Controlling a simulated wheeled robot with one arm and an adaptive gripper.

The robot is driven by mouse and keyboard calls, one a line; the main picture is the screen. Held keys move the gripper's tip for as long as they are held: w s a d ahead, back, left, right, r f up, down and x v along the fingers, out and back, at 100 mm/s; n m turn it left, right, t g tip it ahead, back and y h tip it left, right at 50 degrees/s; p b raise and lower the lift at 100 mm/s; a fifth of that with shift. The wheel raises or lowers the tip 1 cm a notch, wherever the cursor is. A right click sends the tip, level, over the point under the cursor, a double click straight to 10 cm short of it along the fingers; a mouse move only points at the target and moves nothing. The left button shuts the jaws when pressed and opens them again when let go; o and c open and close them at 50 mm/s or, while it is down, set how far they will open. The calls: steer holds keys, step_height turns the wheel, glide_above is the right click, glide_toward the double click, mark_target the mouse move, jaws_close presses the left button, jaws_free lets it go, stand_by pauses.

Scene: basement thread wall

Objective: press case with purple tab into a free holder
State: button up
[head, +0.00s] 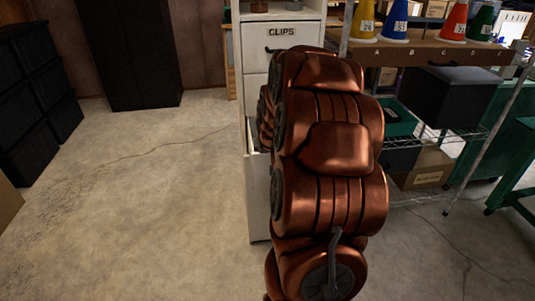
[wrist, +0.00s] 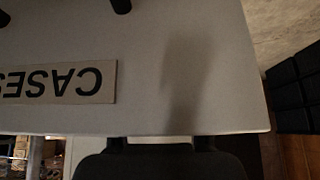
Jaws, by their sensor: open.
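No case with a purple tab and no holder can be made out in either view. My gripper (wrist: 161,143) shows at the bottom of the wrist view, its two dark fingers apart and nothing seen between them. It is close to the edge of a pale drawer front (wrist: 220,60) whose label, CASES (wrist: 60,84), appears upside down. I cannot tell whether the fingers touch that edge. In the head view my gripper is hidden behind my copper arm, which also covers much of the white drawer cabinet (head: 257,190).
A drawer labelled CLIPS (head: 281,31) is at the cabinet's top. A wire shelf at right holds coloured cones (head: 394,20), a black bin (head: 452,97) and a cardboard box (head: 425,168). Black bins (head: 35,95) and a dark cabinet (head: 125,50) stand left. Floor (head: 150,210) at left is clear.

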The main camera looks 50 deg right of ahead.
steer(key=v, duration=1.1)
steer(key=shift+r, duration=0.25)
steer(key=shift+a, duration=0.2)
steer(key=s+a+f+n+g+y, duration=0.15)
steer(key=s+a, duration=0.25)
steer(key=a, duration=0.5)
steer(key=s+a+f+n+g+y, duration=0.15)
steer(key=s+a, duration=0.25)
steer(key=a, duration=0.5)
steer(key=s+a+f+n+g+y, duration=0.1)
steer(key=s+a+f+n+g, duration=0.2)
steer(key=a, duration=0.5)
steer(key=s+a+n+g, duration=0.1)
steer(key=s+a, duration=0.2)
steer(key=s, duration=0.3)
steer(key=s+a+g, duration=0.1)
steer(key=s+a, duration=0.3)
steer(key=s, duration=0.3)
step_height(320, 180, up, 21)
steer(key=t+p, duration=0.1)
steer(key=p, duration=1.9)
steer(key=shift+d, duration=0.2)
steer(key=shift+s, duration=0.1)
